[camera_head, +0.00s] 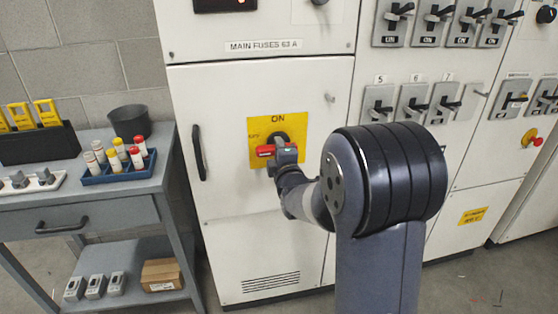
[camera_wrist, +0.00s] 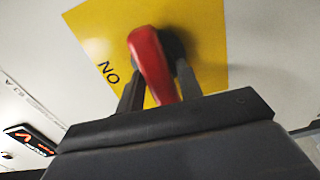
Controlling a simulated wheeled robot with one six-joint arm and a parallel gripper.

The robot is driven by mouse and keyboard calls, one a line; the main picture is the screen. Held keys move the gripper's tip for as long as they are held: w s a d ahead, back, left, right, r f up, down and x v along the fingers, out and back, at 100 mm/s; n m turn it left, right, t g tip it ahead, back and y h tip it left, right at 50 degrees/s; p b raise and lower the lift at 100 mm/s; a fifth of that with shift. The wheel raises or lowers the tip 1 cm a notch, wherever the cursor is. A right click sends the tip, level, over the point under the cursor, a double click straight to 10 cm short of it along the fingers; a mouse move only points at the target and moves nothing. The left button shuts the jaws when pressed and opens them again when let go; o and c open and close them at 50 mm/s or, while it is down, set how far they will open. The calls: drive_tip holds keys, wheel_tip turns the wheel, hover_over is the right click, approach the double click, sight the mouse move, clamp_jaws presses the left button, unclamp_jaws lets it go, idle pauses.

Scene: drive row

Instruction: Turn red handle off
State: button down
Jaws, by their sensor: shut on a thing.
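The red handle (camera_head: 265,150) sits on a yellow plate (camera_head: 258,127) on the white cabinet door, below the "MAIN FUSES 63 A" label. The word "ON" is printed at the plate's top. In the head view the handle points to the left, roughly level. My gripper (camera_head: 284,153) is at the handle. In the wrist view the red handle (camera_wrist: 152,62) lies between the two fingers of my gripper (camera_wrist: 157,85), and they are shut on it. Part of the plate's lettering is hidden by my gripper and arm.
A black door handle (camera_head: 198,153) is on the cabinet's left. Rows of black toggle switches (camera_head: 412,105) are on the right panel. A grey workbench (camera_head: 75,212) with a blue fuse tray (camera_head: 118,174) and a dark cup (camera_head: 129,122) stands at the left.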

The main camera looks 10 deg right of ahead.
drive_tip(key=shift+n, duration=0.4)
drive_tip(key=c, duration=1.2)
unclamp_jaws()
drive_tip(key=shift+s, duration=0.1)
drive_tip(key=s+b, duration=0.1)
drive_tip(key=s, duration=0.9)
drive_tip(key=shift+s, duration=0.3)
